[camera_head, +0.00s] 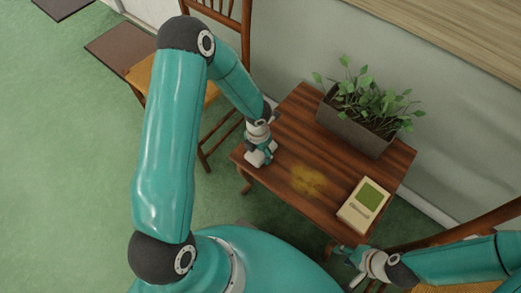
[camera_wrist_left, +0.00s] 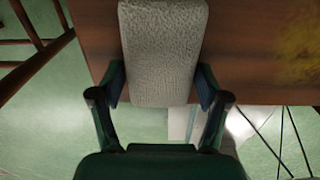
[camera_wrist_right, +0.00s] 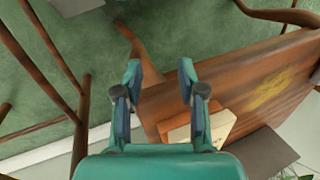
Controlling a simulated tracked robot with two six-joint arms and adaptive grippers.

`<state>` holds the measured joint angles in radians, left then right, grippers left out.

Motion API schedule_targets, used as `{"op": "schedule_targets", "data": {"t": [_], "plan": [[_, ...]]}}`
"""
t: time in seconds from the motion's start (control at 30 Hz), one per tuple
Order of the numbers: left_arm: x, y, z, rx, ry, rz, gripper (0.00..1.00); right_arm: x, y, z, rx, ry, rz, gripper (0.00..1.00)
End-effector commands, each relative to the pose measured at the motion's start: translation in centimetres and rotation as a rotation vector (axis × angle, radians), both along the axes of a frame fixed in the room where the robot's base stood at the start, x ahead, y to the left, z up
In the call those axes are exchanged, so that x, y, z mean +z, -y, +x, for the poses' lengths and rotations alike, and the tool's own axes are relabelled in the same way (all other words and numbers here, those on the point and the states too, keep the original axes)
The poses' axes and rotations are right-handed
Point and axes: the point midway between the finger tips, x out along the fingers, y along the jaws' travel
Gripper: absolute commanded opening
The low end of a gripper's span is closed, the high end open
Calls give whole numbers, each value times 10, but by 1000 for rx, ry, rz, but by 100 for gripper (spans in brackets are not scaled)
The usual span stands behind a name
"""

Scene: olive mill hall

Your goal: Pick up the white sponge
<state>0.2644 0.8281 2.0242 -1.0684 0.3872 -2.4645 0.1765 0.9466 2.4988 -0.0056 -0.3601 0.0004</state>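The white sponge (camera_wrist_left: 163,50) is a pale, rough-textured block between the fingers of my left gripper (camera_wrist_left: 160,85) in the left wrist view. Both finger pads lie against its long sides, so the gripper looks shut on it. In the head view, my left gripper (camera_head: 261,155) is at the left end of the wooden table (camera_head: 290,128), and the sponge is mostly hidden there. My right gripper (camera_wrist_right: 160,75) is open and empty, beside the table's near right end; it also shows in the head view (camera_head: 347,262).
A yellow stain (camera_head: 308,181) marks the middle of the tabletop. A cream box with a green panel (camera_head: 363,205) lies near the right end. A grey planter with a leafy plant (camera_head: 352,128) stands at the back. Wooden chairs flank the table, including one at left (camera_head: 243,45).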

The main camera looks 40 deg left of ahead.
Motion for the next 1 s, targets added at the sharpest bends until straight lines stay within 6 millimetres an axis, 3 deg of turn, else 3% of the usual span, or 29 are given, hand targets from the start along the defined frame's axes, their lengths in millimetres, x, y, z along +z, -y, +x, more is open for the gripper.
{"op": "schedule_targets", "data": {"t": [0.03,0.13,0.2,0.63,0.87,1.0], "plan": [[0,0,0,0,0,0,60,0,0,0,0,0,0,40],[0,0,0,0,0,0,44,0,0,0,0,0,0,40],[0,0,0,0,0,0,39,0,0,0,0,0,0,40],[12,0,0,1,0,0,39,7,0,0,0,0,0,40],[48,0,1,2,3,1,39,26,0,0,0,0,0,40],[83,0,1,2,4,1,39,43,0,0,0,0,0,40]]}}
